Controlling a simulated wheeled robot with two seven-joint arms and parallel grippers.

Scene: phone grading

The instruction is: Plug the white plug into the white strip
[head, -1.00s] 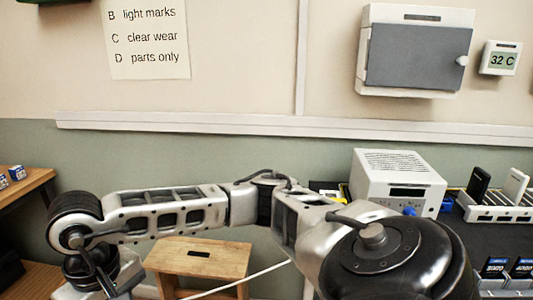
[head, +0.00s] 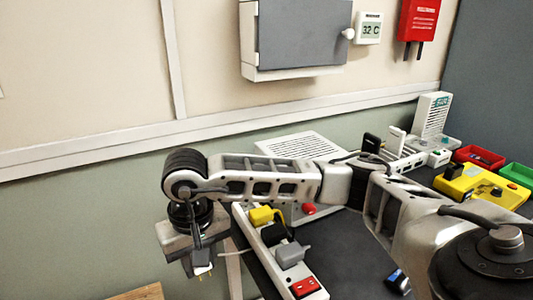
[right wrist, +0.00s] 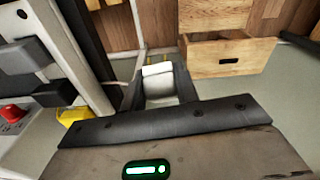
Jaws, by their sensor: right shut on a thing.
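The white strip (head: 252,237) runs along the left edge of the dark table. It bears a yellow plug (head: 260,215), a black plug (head: 275,233), a grey plug (head: 291,255) and a red switch (head: 305,287) at its near end. My right gripper (head: 200,264) points down, to the left of the strip and apart from it. It is shut on the white plug (right wrist: 160,82), whose prongs show below the jaws in the head view. The jaws hide most of the plug there. In the right wrist view the strip (right wrist: 72,55) is at the left. My left gripper is out of view.
A white vented box (head: 295,146) with a red knob stands behind the strip, partly behind my arm. A yellow device (head: 482,186) and red and green bins are at the right.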

